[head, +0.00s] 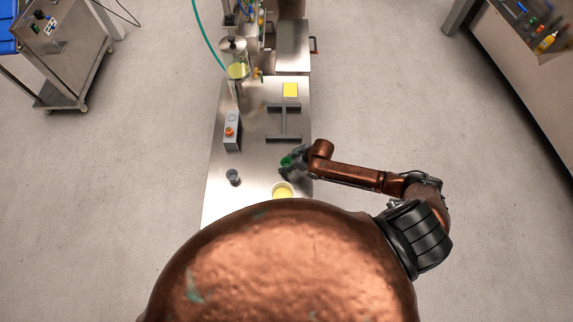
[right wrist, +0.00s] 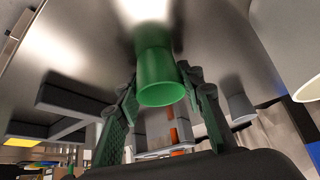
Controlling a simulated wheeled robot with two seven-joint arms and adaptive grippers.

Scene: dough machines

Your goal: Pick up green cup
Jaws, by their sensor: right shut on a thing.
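The green cup (head: 287,161) is at the right edge of the steel table (head: 215,200) in the head view. My right gripper (head: 293,159) reaches it from the right and is shut on it. In the right wrist view the green cup (right wrist: 160,80) sits between the two dark fingers of my right gripper (right wrist: 160,92), with its round end facing the camera. I cannot tell whether the cup touches the table or is just above it. My left gripper is not in view.
A bowl with yellow content (head: 282,190) and a small grey cup (head: 233,177) stand nearby. A grey H-shaped stand (head: 284,122), a yellow square (head: 290,90) and a button box (head: 231,132) are farther back. The table between the grey cup and green cup is clear.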

